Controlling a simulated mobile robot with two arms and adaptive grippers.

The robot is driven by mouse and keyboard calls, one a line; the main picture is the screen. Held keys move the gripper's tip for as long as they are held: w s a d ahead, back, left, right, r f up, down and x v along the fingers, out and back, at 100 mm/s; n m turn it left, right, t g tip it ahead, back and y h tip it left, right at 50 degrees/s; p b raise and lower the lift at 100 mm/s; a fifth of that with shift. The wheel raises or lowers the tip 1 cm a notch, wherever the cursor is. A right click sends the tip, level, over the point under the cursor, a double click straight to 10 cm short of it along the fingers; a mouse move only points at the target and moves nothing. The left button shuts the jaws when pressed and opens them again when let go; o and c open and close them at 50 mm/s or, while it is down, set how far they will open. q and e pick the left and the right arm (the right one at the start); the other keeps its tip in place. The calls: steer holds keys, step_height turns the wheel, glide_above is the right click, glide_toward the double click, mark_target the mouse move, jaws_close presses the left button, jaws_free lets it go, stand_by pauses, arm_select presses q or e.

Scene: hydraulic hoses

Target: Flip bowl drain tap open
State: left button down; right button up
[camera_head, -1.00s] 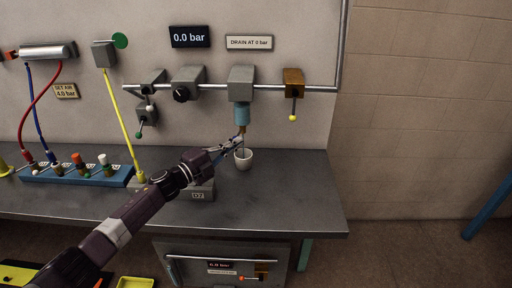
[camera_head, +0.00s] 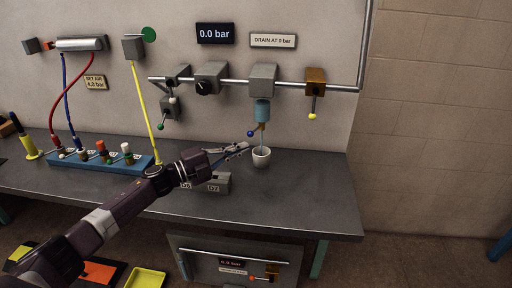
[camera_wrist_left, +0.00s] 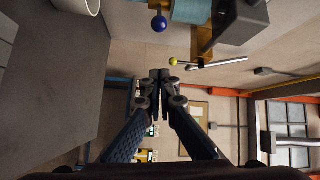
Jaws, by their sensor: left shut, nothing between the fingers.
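The bowl drain tap is a small brass piece (camera_head: 262,126) under the blue-teal bowl (camera_head: 262,110). Its lever ends in a blue ball (camera_head: 250,133) that sticks out to the left. A thin pale line runs from the tap down to the white cup (camera_head: 261,157) below. In the left wrist view the blue ball (camera_wrist_left: 159,23) is beyond my fingertips, beside the teal bowl (camera_wrist_left: 191,10). My left gripper (camera_head: 246,147) is shut and empty, just left of the cup and below the ball, apparently touching neither. It also shows in the wrist view (camera_wrist_left: 160,75). My right gripper is not in view.
A "DRAIN AT 0 bar" sign (camera_head: 273,40) and a gauge reading 0.0 bar (camera_head: 215,33) hang above the pipe. A brass valve with a yellow ball (camera_head: 312,116) is to the right. The grey bench (camera_head: 300,195) is clear right of the cup.

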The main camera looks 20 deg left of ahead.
arm_select(q)
steer(key=v, duration=0.3)
steer(key=shift+w+a+f+b, duration=0.1)
steer(key=shift+w+a+b, duration=0.05)
steer(key=shift+a+b, duration=0.15)
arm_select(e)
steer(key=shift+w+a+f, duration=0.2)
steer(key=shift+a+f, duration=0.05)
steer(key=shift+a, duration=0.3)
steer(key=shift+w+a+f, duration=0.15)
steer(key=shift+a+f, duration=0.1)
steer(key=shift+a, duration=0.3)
arm_select(q)
steer(key=shift+d, duration=0.1)
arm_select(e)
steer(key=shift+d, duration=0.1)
